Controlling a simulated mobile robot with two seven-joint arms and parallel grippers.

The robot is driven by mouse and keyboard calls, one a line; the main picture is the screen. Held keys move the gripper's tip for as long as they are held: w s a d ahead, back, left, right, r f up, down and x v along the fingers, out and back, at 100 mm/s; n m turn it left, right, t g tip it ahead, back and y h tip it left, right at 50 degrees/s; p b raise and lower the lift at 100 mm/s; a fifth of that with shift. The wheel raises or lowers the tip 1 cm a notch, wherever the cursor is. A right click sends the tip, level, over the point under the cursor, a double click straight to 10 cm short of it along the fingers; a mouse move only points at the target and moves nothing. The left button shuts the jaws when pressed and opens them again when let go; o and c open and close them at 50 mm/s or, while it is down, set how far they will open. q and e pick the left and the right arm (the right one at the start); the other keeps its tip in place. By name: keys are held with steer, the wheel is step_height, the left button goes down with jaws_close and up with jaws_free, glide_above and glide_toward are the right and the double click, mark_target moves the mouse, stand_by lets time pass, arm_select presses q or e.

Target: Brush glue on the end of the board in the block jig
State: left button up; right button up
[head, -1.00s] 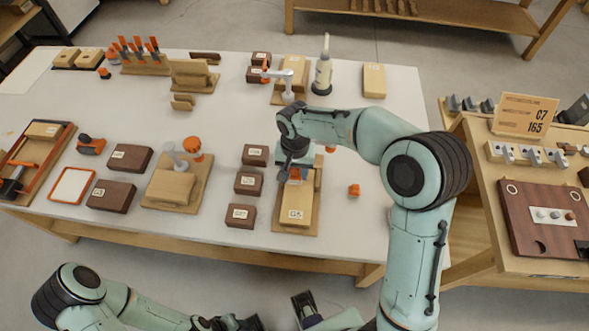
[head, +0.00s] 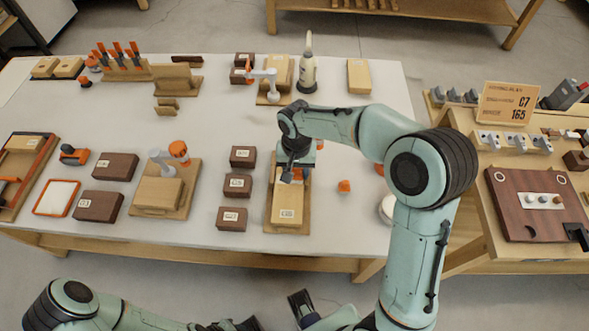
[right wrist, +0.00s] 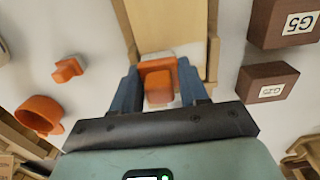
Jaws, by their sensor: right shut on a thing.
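The board (head: 287,208), pale wood with a white label at its near end, lies in a light wooden jig (head: 306,215) on the white bench. My right gripper (head: 294,172) is over the far part of this jig. In the right wrist view the right gripper (right wrist: 158,92) is shut on an orange piece (right wrist: 158,86), which looks like the brush's handle. A whitish patch (right wrist: 185,51) shows just beyond it, at the board's end (right wrist: 168,22). I cannot tell whether bristles touch the wood. My left arm shows at the bottom edge; its jaws are unclear.
Several dark labelled blocks (head: 237,186) stand left of the jig. A small orange piece (head: 344,186) lies to its right. Another jig (head: 178,205) with an orange-topped clamp is further left. A glue bottle (head: 307,70) stands behind.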

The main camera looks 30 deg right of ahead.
steer(key=shift+w+a, duration=0.1)
steer(key=shift+a, duration=0.05)
steer(key=shift+w+a, duration=0.4)
steer(key=shift+a, duration=0.25)
steer(key=shift+w+a+p, duration=0.45)
steer(key=shift+a, duration=0.3)
steer(key=shift+s+d, duration=0.1)
steer(key=shift+d, duration=0.05)
steer(key=shift+s+d, duration=0.4)
steer(key=shift+d, duration=0.2)
steer(key=shift+s+d+b, duration=0.4)
steer(key=shift+s+d, duration=0.05)
steer(key=shift+d, duration=0.35)
